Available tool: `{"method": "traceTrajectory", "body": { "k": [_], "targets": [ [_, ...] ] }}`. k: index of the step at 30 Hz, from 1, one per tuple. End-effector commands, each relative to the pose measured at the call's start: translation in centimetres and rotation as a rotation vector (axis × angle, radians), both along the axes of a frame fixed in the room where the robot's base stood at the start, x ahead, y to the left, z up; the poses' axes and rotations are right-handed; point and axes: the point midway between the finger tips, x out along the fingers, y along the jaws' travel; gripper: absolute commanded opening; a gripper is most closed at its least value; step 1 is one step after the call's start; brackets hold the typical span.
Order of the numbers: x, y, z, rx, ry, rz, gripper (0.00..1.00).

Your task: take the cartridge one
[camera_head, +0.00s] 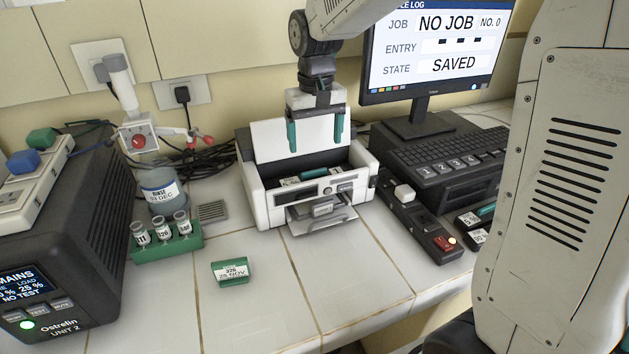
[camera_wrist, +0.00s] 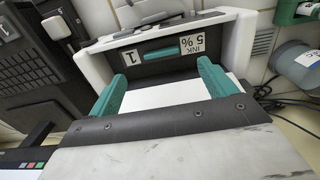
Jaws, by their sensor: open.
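A dark cartridge with a teal grip sits inside the open white printer (camera_head: 262,207). In the wrist view the cartridge (camera_wrist: 159,52) carries the labels "1" and "INK 5%", upside down. In the head view it shows partly as a teal strip (camera_head: 305,177) behind the front panel. My gripper (camera_head: 316,142) is above the printer's open top, pointing down, with its teal fingers spread and nothing between them. In the wrist view the gripper (camera_wrist: 160,72) has a finger towards each side of the cartridge's teal grip, apart from it.
Two small dark labelled blocks (camera_head: 479,237) lie on the right, beside a dark strip with a red switch (camera_head: 443,243). A green labelled block (camera_head: 232,272) and a green vial rack (camera_head: 168,245) stand at the left. The monitor (camera_head: 432,55) reads "NO JOB".

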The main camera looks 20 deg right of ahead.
Motion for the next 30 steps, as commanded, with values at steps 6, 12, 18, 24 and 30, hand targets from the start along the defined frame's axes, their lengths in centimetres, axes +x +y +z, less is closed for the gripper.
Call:
{"method": "traceTrajectory", "body": {
  "k": [6,12,18,24,30],
  "targets": [
    [0.8,0.1,-2.1,0.000,0.005,-0.001,0.84],
    [0.8,0.0,-4.5,0.000,0.005,-0.002,0.84],
    [0.7,0.0,-7.4,0.000,0.005,-0.002,0.84],
    [0.7,0.0,-8.4,0.000,0.003,-0.002,0.84],
    [0.7,0.0,-8.3,0.000,0.003,-0.001,0.67]
  ]
}}
